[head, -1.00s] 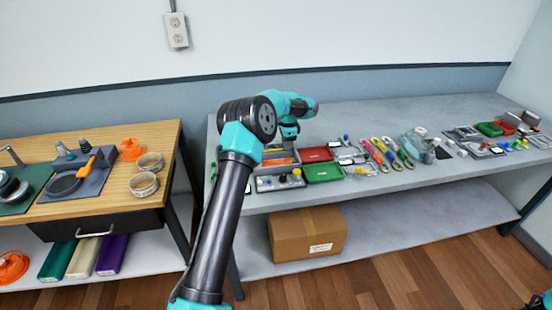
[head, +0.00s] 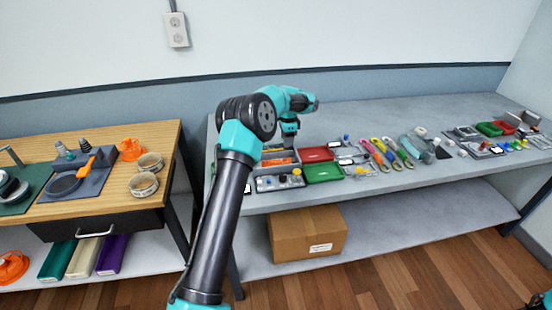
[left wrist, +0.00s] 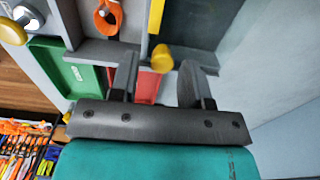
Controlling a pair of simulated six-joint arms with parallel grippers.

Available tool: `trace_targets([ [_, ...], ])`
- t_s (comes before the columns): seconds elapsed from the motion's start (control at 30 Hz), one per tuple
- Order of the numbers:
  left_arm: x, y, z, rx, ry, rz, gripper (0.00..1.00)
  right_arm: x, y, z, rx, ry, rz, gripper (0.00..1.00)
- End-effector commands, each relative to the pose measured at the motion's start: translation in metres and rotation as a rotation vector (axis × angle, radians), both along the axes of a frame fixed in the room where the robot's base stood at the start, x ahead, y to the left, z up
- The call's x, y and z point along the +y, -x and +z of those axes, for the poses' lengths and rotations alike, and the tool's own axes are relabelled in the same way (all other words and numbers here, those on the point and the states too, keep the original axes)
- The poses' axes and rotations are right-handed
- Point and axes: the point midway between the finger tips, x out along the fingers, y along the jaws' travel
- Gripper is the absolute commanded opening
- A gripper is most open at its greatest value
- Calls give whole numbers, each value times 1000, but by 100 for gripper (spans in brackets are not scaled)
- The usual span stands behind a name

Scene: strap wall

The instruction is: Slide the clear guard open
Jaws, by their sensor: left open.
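I cannot pick out a clear guard for certain in either view. My left gripper (head: 289,138) hangs over the left end of the grey bench in the head view, its fingers mostly hidden. In the left wrist view the left gripper (left wrist: 160,72) is open, its two dark fingers apart. A yellow knob-like piece (left wrist: 161,58) shows between and beyond the fingertips. I cannot tell whether anything touches it.
The red tray (head: 316,154) and green tray (head: 323,172) are close to the left gripper. Several coloured tools (head: 385,153) lie to their right. The bench (head: 370,115) is clear along the back. A wooden table (head: 115,195) stands at the left, and a cardboard box (head: 308,233) sits below.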

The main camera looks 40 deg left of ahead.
Motion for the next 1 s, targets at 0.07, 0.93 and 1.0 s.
trace_targets([
  [0.07, 0, 0, 6, -1, 0, 0, 43, 0, 0, 0, 0, 0, 0, 0],
  [0.93, 0, 0, 40, 0, 0, 0, 34, 0, 0, 0, 0, 0, 0, 0],
  [1.0, 0, 0, 44, -1, 1, 0, 27, 0, 0, 0, 0, 0, 0, 0],
])
